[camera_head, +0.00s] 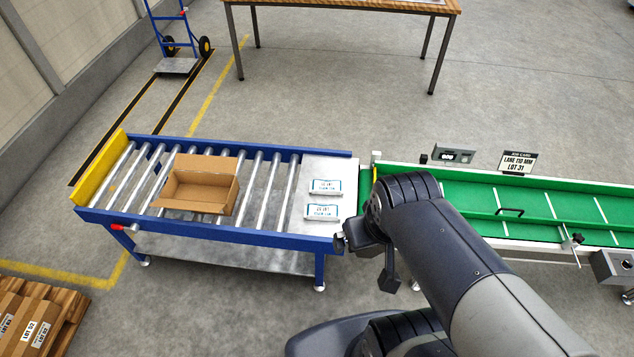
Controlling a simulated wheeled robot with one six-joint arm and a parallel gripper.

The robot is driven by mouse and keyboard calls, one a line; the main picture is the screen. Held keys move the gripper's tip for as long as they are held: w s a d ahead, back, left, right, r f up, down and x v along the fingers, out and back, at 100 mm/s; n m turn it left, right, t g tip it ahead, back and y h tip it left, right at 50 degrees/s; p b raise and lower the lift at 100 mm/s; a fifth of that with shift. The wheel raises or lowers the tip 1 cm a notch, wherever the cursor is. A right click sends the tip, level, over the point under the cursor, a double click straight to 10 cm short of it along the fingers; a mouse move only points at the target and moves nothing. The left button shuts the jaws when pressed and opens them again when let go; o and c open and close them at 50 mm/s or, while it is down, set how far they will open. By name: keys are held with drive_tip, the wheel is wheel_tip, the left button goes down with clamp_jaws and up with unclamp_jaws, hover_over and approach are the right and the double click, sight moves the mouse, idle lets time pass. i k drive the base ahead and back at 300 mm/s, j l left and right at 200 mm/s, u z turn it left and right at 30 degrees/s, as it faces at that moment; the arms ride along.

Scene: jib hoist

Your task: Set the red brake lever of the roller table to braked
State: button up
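The roller table (265,237) has a blue frame, steel rollers and a yellow end stop at its left. Its red brake lever (118,227) is on the near side rail, close to the left end. The lever's red grip points left and looks roughly level; a pale pivot piece shows at its right. The view is too small to read any brake marking. My gripper (342,241) is at the table's near right corner, far to the right of the lever. Its fingers are dark, small and partly hidden by my wrist, so I cannot tell its opening.
An open cardboard box (200,188) sits on the rollers. Two white labelled packs (325,187) lie on the metal plate at the right. A green conveyor (480,205) stands to the right. A pallet of boxes (35,315) is at lower left. Floor before the lever is clear.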

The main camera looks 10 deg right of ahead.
sight(133, 227)
drive_tip(key=u, duration=1.5)
